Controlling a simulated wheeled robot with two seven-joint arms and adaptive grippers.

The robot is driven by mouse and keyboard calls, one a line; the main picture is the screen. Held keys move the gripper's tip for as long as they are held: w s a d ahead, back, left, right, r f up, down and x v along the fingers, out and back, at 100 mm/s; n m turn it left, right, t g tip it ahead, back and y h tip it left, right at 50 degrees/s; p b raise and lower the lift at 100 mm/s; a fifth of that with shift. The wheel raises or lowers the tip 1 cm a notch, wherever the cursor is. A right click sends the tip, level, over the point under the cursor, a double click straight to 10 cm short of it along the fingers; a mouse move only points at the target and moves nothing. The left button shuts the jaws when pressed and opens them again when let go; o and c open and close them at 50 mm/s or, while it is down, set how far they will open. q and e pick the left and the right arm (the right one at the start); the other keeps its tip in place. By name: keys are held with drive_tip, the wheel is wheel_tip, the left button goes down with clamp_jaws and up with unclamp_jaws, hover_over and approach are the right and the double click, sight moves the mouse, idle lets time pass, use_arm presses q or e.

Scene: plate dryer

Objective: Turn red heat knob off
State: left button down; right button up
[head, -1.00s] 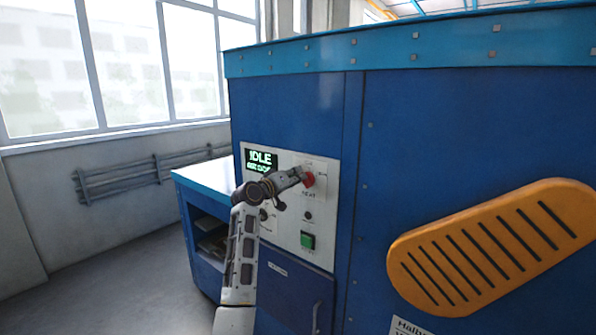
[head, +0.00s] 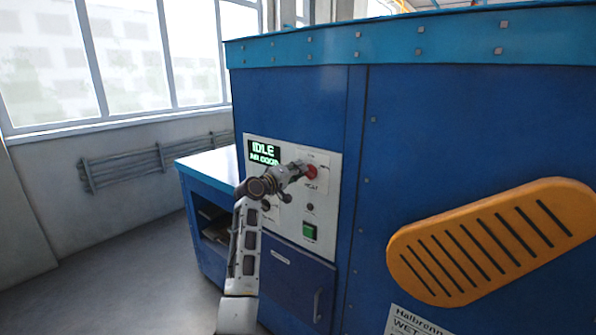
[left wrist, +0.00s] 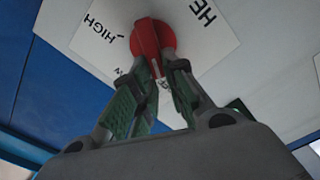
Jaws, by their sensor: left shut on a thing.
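The red heat knob (head: 311,172) is on the white control panel (head: 326,205) of the blue machine, beside the "HEAT" label. In the left wrist view the red knob (left wrist: 152,40) has a raised grip bar, with "HIGH" lettering to its left and partly hidden lettering below it. My left gripper (head: 304,171) is at the knob in the head view. In the left wrist view its fingertips (left wrist: 158,68) are shut on the knob's bar, one on each side. My right gripper is not in view.
A green display (head: 264,153) reads "IDLE" with a second line. A black knob (head: 310,207) and a green button (head: 309,232) sit lower on the panel. An orange slotted guard (head: 490,245) is at right. A blue bench (head: 205,172) stands at left.

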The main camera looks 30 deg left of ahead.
use_arm(q)
drive_tip(key=c, duration=1.4)
unclamp_jaws()
drive_tip(key=shift+c, duration=0.2)
drive_tip(key=s+a, duration=0.1)
drive_tip(key=s, duration=1.1)
